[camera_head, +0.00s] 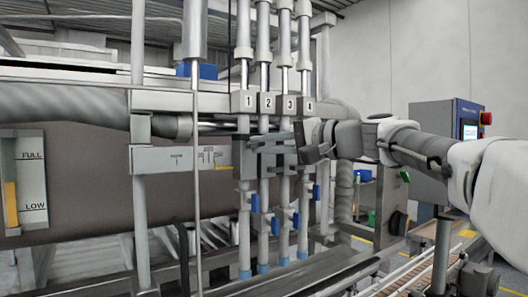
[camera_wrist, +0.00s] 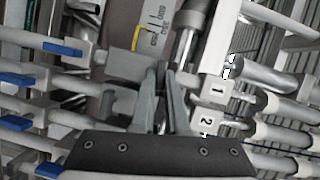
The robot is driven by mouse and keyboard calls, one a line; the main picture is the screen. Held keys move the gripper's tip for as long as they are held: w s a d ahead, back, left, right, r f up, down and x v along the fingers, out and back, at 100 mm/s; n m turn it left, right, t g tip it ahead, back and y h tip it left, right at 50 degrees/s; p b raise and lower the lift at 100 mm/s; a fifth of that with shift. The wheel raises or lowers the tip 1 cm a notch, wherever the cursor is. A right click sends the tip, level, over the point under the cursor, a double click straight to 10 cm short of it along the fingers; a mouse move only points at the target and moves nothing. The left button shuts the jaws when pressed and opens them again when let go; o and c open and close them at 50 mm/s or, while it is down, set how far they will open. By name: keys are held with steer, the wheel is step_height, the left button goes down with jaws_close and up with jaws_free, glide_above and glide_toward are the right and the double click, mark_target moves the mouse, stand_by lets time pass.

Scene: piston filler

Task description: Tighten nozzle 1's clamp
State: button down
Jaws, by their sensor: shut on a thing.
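Nozzle 1 (camera_head: 244,225) is the leftmost of several upright filler tubes, below the white block marked 1 (camera_head: 247,101). Its clamp (camera_head: 243,165) is a grey block on the tube at mid height. In the wrist view the clamp (camera_wrist: 122,63) lies just left of the fingertips and the block marked 1 (camera_wrist: 217,90) to their right. My gripper (camera_head: 257,142) reaches in from the right, across the other tubes. In the wrist view my gripper (camera_wrist: 160,70) has its fingers close together at the clamp. The part between the tips is mostly hidden.
The neighbouring tubes, with blue valve handles (camera_head: 275,226), stand close on the right under my fingers. A thin upright rod (camera_head: 195,220) stands left of nozzle 1. The hopper (camera_head: 75,170) fills the left. A control box (camera_head: 450,130) is at the right, behind my arm.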

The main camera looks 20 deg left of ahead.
steer(key=shift+f+m+y+b, duration=0.15)
steer(key=shift+m+y+b, duration=0.3)
steer(key=shift+m, duration=0.45)
steer(key=c, duration=0.9)
jaws_free()
steer(key=b+v, duration=0.2)
steer(key=v, duration=1.5)
steer(key=shift+s+d, duration=0.15)
steer(key=shift+d, duration=0.05)
